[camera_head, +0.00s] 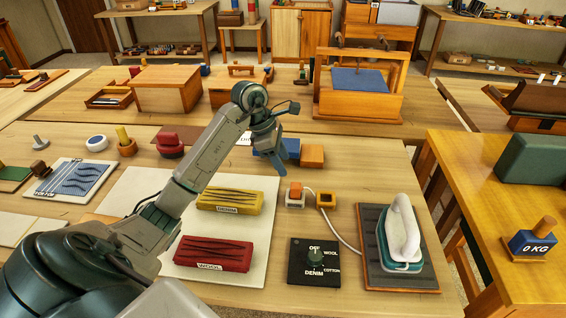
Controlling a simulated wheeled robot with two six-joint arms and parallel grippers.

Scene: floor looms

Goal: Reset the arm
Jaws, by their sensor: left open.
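My left arm (212,150) comes in from the lower left and reaches up over the middle of the table. Its gripper (272,160) points down, open, in front of a blue block (291,148) and an orange block (312,155). I see nothing held in it, though the fingers partly overlap the blue block in the picture. I cannot tell its exact height above the table. My right gripper is not in view.
Below the arm lie a yellow denim bundle (230,201) and a red wool bundle (213,254) on a white board (262,262). A black dial panel (300,277) and an iron (402,235) on a dark stand (375,275) are to the right. Bare table (365,170) lies right of the gripper.

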